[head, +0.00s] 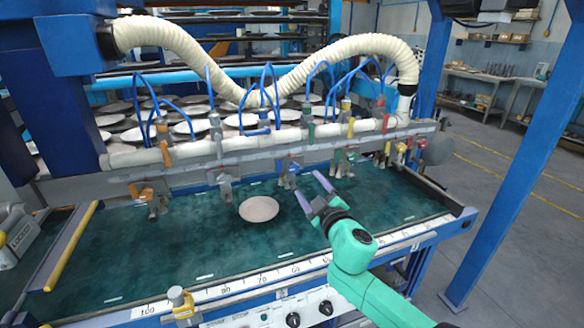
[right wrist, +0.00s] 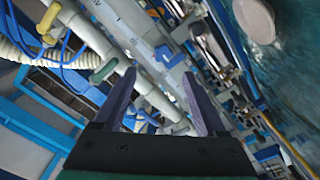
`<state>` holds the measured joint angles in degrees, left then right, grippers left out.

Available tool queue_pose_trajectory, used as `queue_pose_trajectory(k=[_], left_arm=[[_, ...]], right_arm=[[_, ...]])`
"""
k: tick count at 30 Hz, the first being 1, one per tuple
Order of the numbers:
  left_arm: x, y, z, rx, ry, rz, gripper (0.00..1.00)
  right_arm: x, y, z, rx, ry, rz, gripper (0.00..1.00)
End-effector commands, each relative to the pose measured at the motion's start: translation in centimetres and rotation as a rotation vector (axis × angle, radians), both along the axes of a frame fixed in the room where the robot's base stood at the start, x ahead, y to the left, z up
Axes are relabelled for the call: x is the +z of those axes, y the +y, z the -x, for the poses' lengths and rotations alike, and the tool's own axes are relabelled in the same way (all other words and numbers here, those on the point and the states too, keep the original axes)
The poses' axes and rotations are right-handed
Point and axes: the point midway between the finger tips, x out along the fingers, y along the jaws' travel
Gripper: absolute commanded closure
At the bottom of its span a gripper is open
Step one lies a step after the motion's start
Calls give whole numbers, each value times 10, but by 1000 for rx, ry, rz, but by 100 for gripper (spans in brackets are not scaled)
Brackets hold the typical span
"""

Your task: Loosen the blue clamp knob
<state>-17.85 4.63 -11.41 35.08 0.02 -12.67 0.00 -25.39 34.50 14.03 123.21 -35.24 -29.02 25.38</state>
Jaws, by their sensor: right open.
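My left gripper is not in view.
A round plate (head: 259,209) lies on the green bed. A blue valve handle (head: 257,132) sits above. A numbered scale (head: 265,277) runs along the front edge.

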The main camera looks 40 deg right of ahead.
Motion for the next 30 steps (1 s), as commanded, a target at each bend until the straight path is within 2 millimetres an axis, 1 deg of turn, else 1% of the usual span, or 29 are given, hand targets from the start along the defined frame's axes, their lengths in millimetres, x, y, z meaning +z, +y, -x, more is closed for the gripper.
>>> queue_pose_trajectory(k=[1,4,6,9,13,21,23,24,27,30], left_arm=[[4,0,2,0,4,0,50],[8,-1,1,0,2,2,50],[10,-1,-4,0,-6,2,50],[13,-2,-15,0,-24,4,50],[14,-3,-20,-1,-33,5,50],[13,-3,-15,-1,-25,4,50],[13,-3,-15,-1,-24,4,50],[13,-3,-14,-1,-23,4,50],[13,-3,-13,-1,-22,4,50],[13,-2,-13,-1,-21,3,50]], right_arm=[[5,-5,-14,-1,-4,4,26],[5,-14,-40,-1,-3,4,26],[5,-20,-56,-2,-4,3,26],[3,-26,-73,-1,-3,1,26],[2,-30,-85,-1,-1,-1,26],[1,-31,-87,1,1,0,26],[1,-31,-87,1,1,0,49],[0,-31,-87,1,1,0,65],[0,-30,-87,1,1,0,100],[0,-30,-87,1,1,0,100]])
